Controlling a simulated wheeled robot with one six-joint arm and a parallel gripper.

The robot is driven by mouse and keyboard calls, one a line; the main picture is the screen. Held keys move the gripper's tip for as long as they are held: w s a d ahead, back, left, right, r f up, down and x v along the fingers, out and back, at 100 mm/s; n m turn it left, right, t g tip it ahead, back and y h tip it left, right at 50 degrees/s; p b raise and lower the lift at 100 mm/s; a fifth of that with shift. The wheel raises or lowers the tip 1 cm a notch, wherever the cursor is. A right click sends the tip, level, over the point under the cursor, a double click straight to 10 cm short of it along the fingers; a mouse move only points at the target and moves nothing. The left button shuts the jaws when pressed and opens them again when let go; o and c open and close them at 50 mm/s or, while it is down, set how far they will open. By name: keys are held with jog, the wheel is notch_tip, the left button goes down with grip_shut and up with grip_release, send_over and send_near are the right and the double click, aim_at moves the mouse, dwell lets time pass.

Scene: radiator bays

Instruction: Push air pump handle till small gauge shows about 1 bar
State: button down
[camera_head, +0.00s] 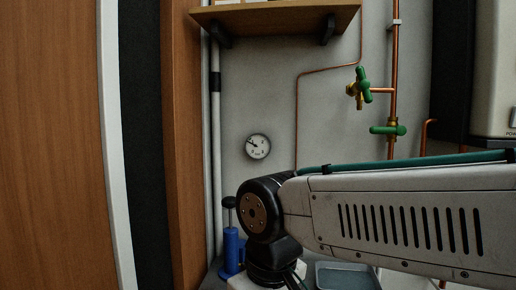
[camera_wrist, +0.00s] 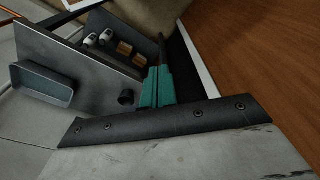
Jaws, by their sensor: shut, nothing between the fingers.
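The blue air pump (camera_head: 232,250) stands upright at lower centre-left in the head view, with its black handle (camera_head: 229,203) raised on top. Part of the pump is hidden by my arm. A small round white gauge (camera_head: 258,146) hangs on the wall above it. Its dark needle points to the upper left, and its numbers are too small to read. In the wrist view my gripper (camera_wrist: 158,88) shows as two teal fingers shut together and empty. A small black round thing (camera_wrist: 126,97) lies just left of them. I cannot tell whether it is the pump handle.
A grey tray (camera_head: 346,277) lies below my arm; it also shows in the wrist view (camera_wrist: 43,86). Copper pipes with green-handled valves (camera_head: 362,85) run up the wall. A wooden shelf (camera_head: 285,18) is above. A brown wood panel (camera_head: 184,150) stands close left of the pump.

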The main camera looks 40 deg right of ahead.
jog(key=shift+d, duration=0.1)
jog(key=m+g, duration=0.3)
jog(key=m, duration=0.2)
send_near(230, 200)
jog(key=shift+y, duration=0.3)
jog(key=f, duration=0.5)
jog(key=shift+s+f, duration=0.2)
jog(key=shift+s, duration=0.2)
jog(key=shift+t, duration=0.3)
jog(key=w+d+r, duration=0.2)
jog(key=shift+w+r, duration=0.15)
jog(key=shift+w, duration=0.25)
notch_tip(230, 200, up, 4)
jog(key=shift+s+a+f, duration=0.15)
jog(key=shift+s, duration=0.05)
